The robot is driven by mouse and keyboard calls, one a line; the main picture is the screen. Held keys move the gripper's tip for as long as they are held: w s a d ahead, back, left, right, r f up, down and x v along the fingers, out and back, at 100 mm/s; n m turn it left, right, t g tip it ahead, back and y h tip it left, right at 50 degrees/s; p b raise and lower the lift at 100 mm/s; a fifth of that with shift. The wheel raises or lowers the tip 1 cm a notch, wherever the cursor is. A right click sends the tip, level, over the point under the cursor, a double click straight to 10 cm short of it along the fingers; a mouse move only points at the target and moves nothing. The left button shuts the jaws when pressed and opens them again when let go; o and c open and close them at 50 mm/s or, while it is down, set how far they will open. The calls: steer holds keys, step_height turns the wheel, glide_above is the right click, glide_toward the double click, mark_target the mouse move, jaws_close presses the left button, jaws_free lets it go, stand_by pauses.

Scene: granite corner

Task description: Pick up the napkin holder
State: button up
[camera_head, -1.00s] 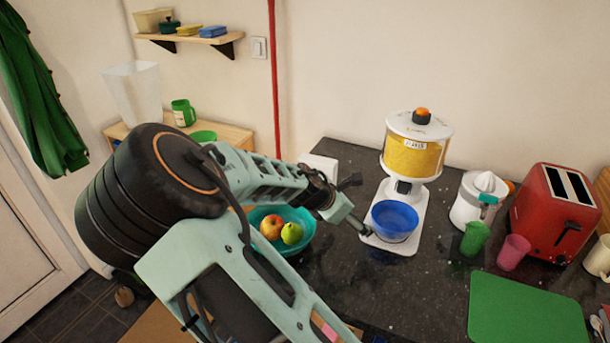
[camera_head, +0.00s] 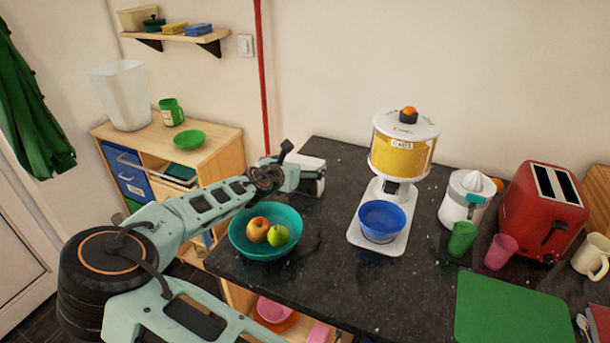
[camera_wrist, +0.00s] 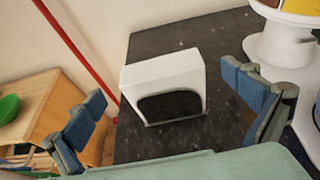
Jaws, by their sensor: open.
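The napkin holder (camera_head: 314,163) is a white box at the back left of the dark counter, partly hidden behind my gripper (camera_head: 290,172) in the head view. In the wrist view the napkin holder (camera_wrist: 165,75) shows whole near the middle, upright, with a white top and a dark front opening. My gripper (camera_wrist: 168,98) is open, with one blue-grey finger to the left of the holder and one to the right. There is a gap between the holder and each finger, and nothing is held.
A teal bowl with fruit (camera_head: 237,243) stands in front of the holder at the counter's left edge. A cereal dispenser (camera_head: 402,150) with a blue bowl (camera_head: 382,220) stands to the right. A wooden cabinet (camera_head: 222,152) and red pipe (camera_head: 262,80) are at left.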

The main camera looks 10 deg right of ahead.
mark_target(304, 161)
steer(key=shift+p+x, duration=0.65)
steer(key=shift+x, duration=2.05)
steer(key=shift+f, duration=0.1)
steer(key=c, duration=1.7)
steer(key=shift+a, duration=0.1)
steer(key=shift+c, duration=0.6)
